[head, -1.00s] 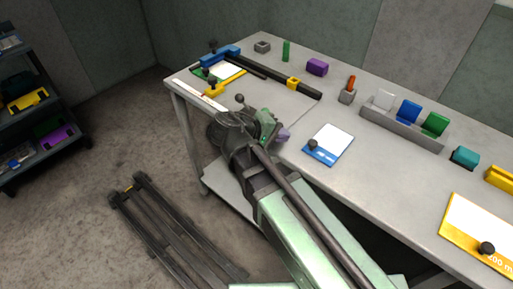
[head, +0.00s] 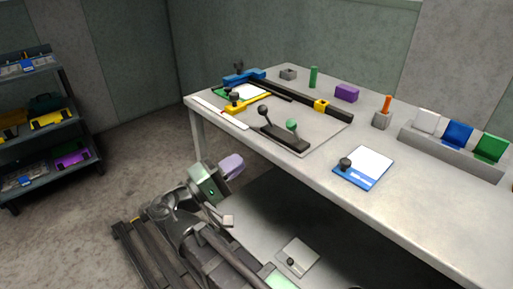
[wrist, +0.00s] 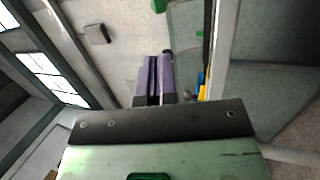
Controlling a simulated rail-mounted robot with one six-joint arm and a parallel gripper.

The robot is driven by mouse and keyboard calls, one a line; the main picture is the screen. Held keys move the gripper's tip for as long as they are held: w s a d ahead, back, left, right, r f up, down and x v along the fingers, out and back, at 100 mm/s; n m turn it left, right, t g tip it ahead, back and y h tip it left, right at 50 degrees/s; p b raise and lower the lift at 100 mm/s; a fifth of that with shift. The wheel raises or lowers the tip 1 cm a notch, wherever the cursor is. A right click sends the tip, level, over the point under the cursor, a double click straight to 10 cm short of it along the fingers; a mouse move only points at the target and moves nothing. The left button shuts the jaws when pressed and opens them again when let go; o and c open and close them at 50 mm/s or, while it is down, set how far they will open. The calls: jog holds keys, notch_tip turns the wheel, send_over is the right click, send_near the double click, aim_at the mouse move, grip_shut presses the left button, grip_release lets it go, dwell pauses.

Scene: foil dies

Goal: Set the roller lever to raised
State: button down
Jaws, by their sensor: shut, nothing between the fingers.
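A dark bar (head: 285,139) lies on a grey plate near the table's front left. A black knob (head: 264,109) stands at its left end and a green knob (head: 292,124) stands beside it on a short stem. I take this to be the roller lever; which knob belongs to it, and its setting, I cannot tell for sure. My gripper (head: 232,167) is in front of the table's front edge, apart from the lever and lower in the picture. Its purple fingers also show in the wrist view (wrist: 154,78), shut and empty. The lever is not clear in the wrist view.
A long dark rail with a yellow slider (head: 321,105) lies behind the lever. A yellow part (head: 246,103) and a blue clamp (head: 244,76) are to its left. A blue-edged card (head: 364,167) with a black knob lies right. The table's front edge (head: 300,179) lies beside my arm.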

jog(key=p, duration=0.4)
send_near(295, 131)
jog(key=w+d+r, duration=0.3)
jog(key=shift+d+r, duration=0.25)
jog(key=shift+r, duration=0.15)
jog(key=shift+w, duration=0.15)
